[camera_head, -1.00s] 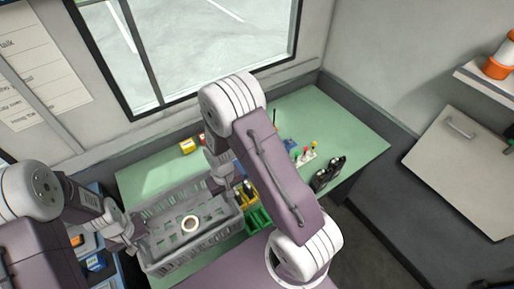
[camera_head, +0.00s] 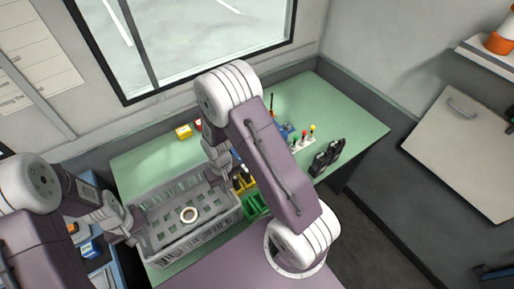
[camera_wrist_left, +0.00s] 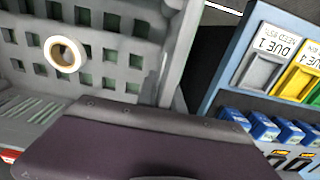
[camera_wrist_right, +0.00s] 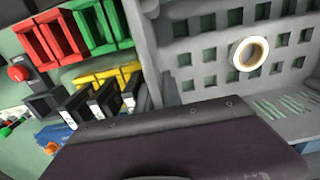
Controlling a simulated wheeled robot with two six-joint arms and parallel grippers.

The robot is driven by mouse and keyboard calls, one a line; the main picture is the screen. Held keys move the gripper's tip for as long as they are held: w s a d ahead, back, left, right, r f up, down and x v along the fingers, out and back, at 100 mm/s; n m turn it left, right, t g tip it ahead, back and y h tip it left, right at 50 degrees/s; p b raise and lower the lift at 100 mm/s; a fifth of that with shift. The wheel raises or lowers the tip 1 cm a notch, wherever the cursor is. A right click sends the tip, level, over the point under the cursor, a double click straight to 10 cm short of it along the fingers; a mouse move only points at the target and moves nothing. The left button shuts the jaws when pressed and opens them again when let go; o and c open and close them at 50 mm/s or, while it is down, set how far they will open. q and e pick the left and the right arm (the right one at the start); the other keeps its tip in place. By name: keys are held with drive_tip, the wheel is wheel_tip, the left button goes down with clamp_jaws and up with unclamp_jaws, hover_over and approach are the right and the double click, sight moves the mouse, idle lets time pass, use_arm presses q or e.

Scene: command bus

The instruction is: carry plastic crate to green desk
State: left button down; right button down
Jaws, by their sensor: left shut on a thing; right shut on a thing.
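The grey plastic crate (camera_head: 192,241) is held between my two grippers, over the near left part of the green desk (camera_head: 352,125). A roll of tape (camera_head: 189,214) lies on its slotted floor. My left gripper (camera_head: 134,228) is shut on the crate's left end wall. My right gripper (camera_head: 222,178) is shut on its right end, partly hidden by my own arm. The crate wall also shows in the left wrist view (camera_wrist_left: 172,60) and the right wrist view (camera_wrist_right: 150,50). I cannot tell whether the crate's underside touches the desk.
Green bins (camera_head: 256,206) and yellow bins (camera_head: 243,182) sit close to the crate's right side. A yellow box (camera_head: 184,132) stands behind. Black radios (camera_head: 326,157) stand at the desk's right. A blue rack (camera_wrist_left: 262,60) with labelled slots is left of the desk.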

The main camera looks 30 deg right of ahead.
use_arm(q)
drive_tip(key=c, duration=1.8)
unclamp_jaws()
drive_tip(key=shift+f, duration=0.4)
use_arm(e)
drive_tip(key=c, duration=1.8)
unclamp_jaws()
drive_tip(key=shift+f, duration=0.45)
drive_tip(key=shift+c, duration=0.2)
use_arm(q)
drive_tip(key=o, duration=0.3)
drive_tip(key=shift+r, duration=0.1)
use_arm(e)
drive_tip(key=o, duration=0.3)
drive_tip(key=shift+w+r, duration=0.1)
use_arm(q)
drive_tip(key=shift+o, duration=0.2)
use_arm(e)
drive_tip(key=shift+o, duration=0.2)
drive_tip(key=shift+r, duration=0.1)
use_arm(q)
wheel_tip(320, 180, up, 12)
drive_tip(key=shift+r, duration=0.1)
use_arm(e)
drive_tip(key=shift+r, duration=0.4)
wheel_tip(320, 180, up, 11)
drive_tip(key=shift+r, duration=0.1)
